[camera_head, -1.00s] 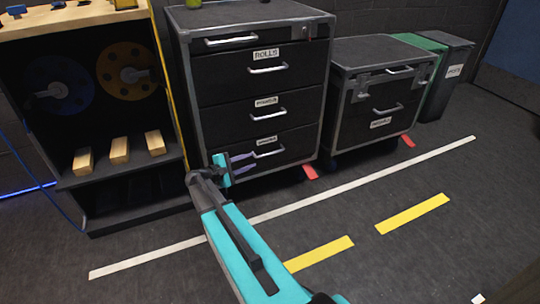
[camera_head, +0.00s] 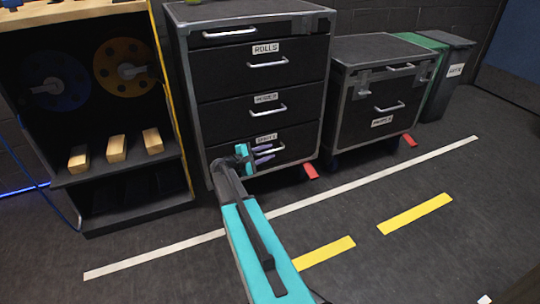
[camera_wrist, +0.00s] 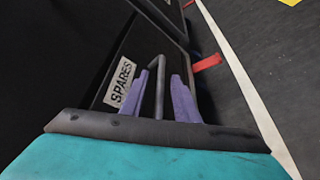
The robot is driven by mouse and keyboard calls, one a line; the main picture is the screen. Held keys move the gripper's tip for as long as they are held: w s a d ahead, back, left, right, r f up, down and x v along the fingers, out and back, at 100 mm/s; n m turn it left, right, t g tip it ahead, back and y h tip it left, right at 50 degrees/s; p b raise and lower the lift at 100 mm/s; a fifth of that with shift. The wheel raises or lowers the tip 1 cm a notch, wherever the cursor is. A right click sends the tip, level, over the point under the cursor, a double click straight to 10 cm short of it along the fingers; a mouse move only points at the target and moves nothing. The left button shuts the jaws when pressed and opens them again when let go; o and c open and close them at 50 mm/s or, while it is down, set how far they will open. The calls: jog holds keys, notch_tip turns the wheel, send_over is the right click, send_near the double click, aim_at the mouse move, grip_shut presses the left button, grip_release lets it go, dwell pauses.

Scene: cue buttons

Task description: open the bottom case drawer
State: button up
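The bottom case drawer (camera_head: 220,152) is the lowest black drawer of the tall case, with a label reading SPARES (camera_wrist: 119,82). It looks shut and flush with the case front. Its silver handle (camera_head: 272,149) also shows in the wrist view (camera_wrist: 160,84). My gripper (camera_head: 262,154) is at this handle, and it shows in the wrist view (camera_wrist: 164,88) with its two purple fingers apart.
The case's upper drawers (camera_head: 225,60) are shut. A smaller case (camera_head: 360,110) and a grey bin (camera_head: 455,85) stand to the right. A shelf (camera_head: 120,205) with wooden blocks stands left.

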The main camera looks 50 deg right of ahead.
jog(key=shift+b+x, duration=0.3)
jog(key=shift+x, duration=0.9)
grip_shut()
jog(key=shift+s+a, duration=0.1)
jog(key=shift+a, duration=0.1)
jog(key=shift+d, duration=0.1)
